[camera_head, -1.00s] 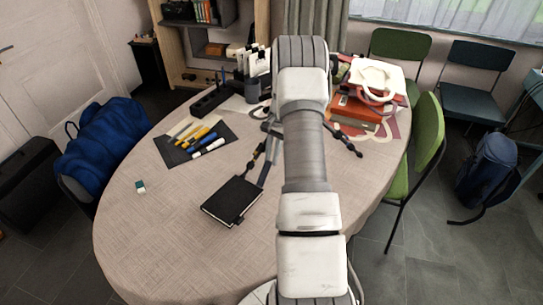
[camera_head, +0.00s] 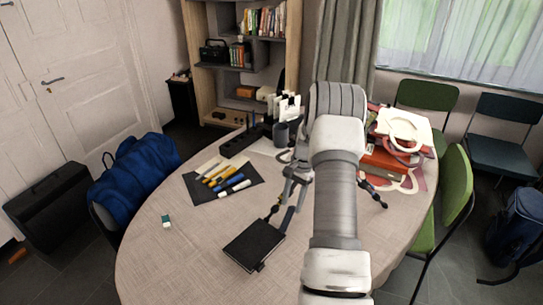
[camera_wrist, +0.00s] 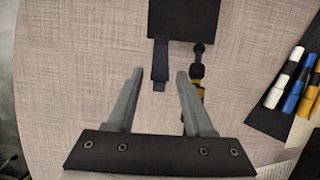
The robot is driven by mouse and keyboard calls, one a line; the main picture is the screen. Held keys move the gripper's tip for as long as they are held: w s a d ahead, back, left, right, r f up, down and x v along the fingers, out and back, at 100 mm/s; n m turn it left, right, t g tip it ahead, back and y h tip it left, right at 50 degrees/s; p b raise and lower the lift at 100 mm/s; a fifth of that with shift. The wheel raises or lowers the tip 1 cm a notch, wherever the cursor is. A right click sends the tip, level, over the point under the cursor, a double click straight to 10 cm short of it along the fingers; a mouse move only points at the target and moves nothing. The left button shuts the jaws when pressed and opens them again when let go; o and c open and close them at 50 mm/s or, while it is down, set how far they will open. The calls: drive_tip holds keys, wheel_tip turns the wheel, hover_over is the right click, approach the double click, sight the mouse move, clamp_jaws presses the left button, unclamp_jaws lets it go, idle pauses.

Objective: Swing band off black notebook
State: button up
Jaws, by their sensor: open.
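The black notebook (camera_head: 254,244) lies flat on the round table; its near part shows at the top of the wrist view (camera_wrist: 184,18). A dark blue-grey band (camera_wrist: 160,62) sticks out from the notebook's edge, over the table; it also shows in the head view (camera_head: 287,218). My gripper (camera_wrist: 160,72) is open, its two grey fingers on either side of the band's free end in the wrist picture. Their height above the table is hard to tell. In the head view my arm hides part of the gripper.
A black and yellow jointed leg (camera_wrist: 197,72) lies beside the right finger. Pens on a dark mat (camera_head: 222,182) lie to the left, with a small eraser-like block (camera_head: 166,221). Red boxes or books (camera_head: 384,163) stand behind my arm. The table's front left is clear.

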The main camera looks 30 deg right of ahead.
drive_tip(key=a, duration=0.1)
drive_tip(key=a+r, duration=0.1)
drive_tip(key=shift+s+a+b, duration=0.35)
drive_tip(key=shift+s, duration=0.05)
drive_tip(key=a+h+b, duration=0.2)
drive_tip(key=h+b, duration=0.1)
wheel_tip(320, 180, up, 25)
drive_tip(key=n+t+p, duration=0.2)
drive_tip(key=n+p, duration=0.1)
drive_tip(key=p, duration=0.1)
hover_over(286, 222)
drive_tip(key=s+a, duration=0.3)
drive_tip(key=a, duration=0.5)
drive_tip(key=shift+w+a+r, duration=0.1)
drive_tip(key=shift+a+r, duration=0.05)
drive_tip(key=shift+r, duration=0.1)
drive_tip(key=s+a+r+n+t, duration=0.1)
drive_tip(key=s+a+r+n, duration=0.25)
drive_tip(key=a, duration=0.25)
drive_tip(key=s+a+r+n, duration=0.2)
drive_tip(key=s+a, duration=0.2)
drive_tip(key=a, duration=0.2)
drive_tip(key=s+a+n+t, duration=0.3)
drive_tip(key=s+a+n, duration=0.2)
drive_tip(key=s, duration=0.6)
drive_tip(key=shift+s+a+f+n, duration=0.15)
drive_tip(key=shift+a+f+n, duration=0.3)
drive_tip(key=shift+n, duration=0.1)
